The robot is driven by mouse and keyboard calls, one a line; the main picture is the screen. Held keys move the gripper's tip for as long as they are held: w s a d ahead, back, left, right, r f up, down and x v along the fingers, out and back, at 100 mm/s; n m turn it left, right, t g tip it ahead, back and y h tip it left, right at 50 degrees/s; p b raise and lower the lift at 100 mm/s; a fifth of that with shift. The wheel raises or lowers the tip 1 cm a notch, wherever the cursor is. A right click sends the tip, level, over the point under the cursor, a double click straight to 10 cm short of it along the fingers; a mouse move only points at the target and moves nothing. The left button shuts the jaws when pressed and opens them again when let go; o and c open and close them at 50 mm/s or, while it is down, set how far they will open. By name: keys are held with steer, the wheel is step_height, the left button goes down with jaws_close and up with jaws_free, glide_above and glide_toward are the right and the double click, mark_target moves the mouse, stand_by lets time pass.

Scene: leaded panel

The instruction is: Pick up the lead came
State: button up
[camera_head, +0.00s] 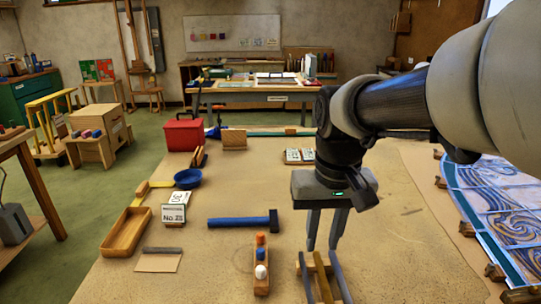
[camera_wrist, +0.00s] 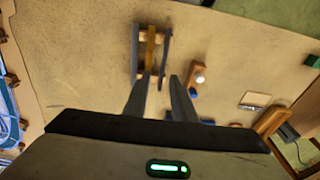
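Two grey strips, which look like lead came, lie side by side with a brass-coloured strip (camera_head: 322,278) between them, on wooden bearers at the front of the bench. The left grey strip (camera_head: 306,281) and right grey strip (camera_head: 341,279) run away from the head camera; the strips also show in the wrist view, with the brass one (camera_wrist: 151,48) in the middle. My gripper (camera_head: 323,246) points down above their far ends. Its fingers are apart with nothing visible between them (camera_wrist: 162,80). Contact with the strips cannot be told.
A wooden block with coloured knobs (camera_head: 261,283) stands close left of the strips. A blue-handled hammer (camera_head: 243,222) lies behind it. A wooden tray (camera_head: 126,232) is at left. The patterned glass panel (camera_head: 497,205) is at right. Bare bench lies between.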

step_height(320, 180, up, 3)
steer(key=w+a+g+p, duration=0.1)
steer(key=w+p, duration=0.2)
steer(key=b, duration=0.1)
glide_above(306, 279)
steer(key=f, duration=1.1)
steer(key=shift+s+f, duration=0.3)
steer(key=shift+s, duration=0.05)
steer(key=shift+w+f+b, duration=0.2)
steer(key=shift+f+b, duration=0.05)
steer(key=shift+f, duration=1.25)
steer(key=shift+w+f+b, duration=0.2)
steer(key=shift+f, duration=1.3)
steer(key=shift+c, duration=0.2)
jaws_close()
